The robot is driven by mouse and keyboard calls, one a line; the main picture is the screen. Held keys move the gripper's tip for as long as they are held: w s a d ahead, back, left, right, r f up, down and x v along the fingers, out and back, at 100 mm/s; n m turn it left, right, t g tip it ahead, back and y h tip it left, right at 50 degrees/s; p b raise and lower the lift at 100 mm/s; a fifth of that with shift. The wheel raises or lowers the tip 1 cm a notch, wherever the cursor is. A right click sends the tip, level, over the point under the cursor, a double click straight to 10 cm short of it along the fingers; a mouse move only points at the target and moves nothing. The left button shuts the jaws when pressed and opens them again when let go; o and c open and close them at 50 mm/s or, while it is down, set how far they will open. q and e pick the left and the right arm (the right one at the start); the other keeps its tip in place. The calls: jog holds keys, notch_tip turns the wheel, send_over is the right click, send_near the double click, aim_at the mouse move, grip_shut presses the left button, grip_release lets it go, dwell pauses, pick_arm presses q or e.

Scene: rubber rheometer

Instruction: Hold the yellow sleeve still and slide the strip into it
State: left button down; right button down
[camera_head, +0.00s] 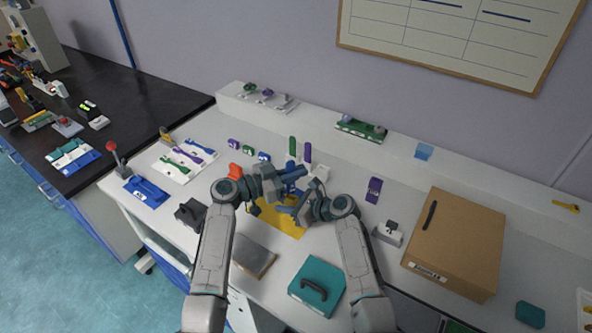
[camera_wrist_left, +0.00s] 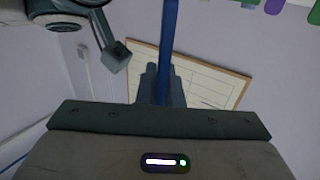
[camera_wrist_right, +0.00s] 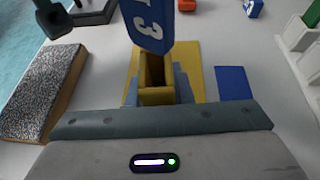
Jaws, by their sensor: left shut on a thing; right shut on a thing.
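My left gripper (camera_head: 291,178) is shut on a blue strip (camera_wrist_left: 170,45), which extends past its fingers in the left wrist view. My right gripper (camera_head: 291,208) is lower and shut on the yellow sleeve (camera_wrist_right: 157,95), gripped between its fingers with its opening visible. In the right wrist view the blue strip, marked with a white 3 (camera_wrist_right: 153,28), hangs down just over the sleeve's opening. Its lower end appears at the mouth. I cannot tell whether any of it is inside. In the head view the sleeve is mostly hidden by the grippers.
A yellow mat (camera_head: 281,218) lies under the grippers on the white table. A cardboard box (camera_head: 455,245) stands to the right and a teal case (camera_head: 317,285) in front. Blue, green and purple pieces stand behind. A blue flat piece (camera_wrist_right: 235,83) lies beside the mat.

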pick_arm(q)
jog(key=shift+f, duration=0.15)
jog(key=c, duration=1.6)
grip_release()
jog(key=v, duration=0.8)
jog(key=r+v, duration=0.1)
jog(key=v, duration=0.3)
jog(key=shift+r, duration=0.1)
